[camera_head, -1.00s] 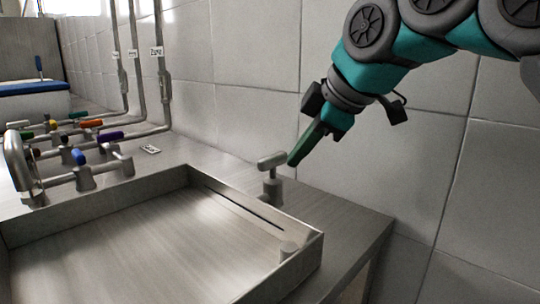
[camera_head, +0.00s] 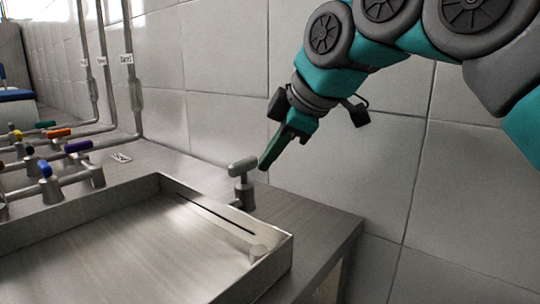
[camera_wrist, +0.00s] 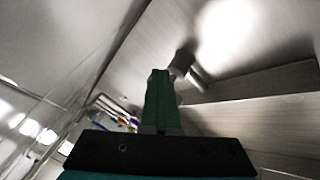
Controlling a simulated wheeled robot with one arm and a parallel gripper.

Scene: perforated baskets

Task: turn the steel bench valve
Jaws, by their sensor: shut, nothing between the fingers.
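The steel bench valve (camera_head: 243,183) stands upright on the bench, between the tray's back right wall and the tiled wall. Its short grey lever lies across the top of the post. My gripper (camera_head: 264,166) is shut and empty, with its green fingers pointing down and left, tips close to the right end of the lever. I cannot tell whether they touch it. In the wrist view my gripper (camera_wrist: 160,75) points at the valve (camera_wrist: 182,64), which shows just beyond and right of the fingertips, partly hidden by them.
Pipes with several coloured valve handles (camera_head: 78,146) stand at the left. The tiled wall (camera_head: 330,185) is close behind my gripper.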

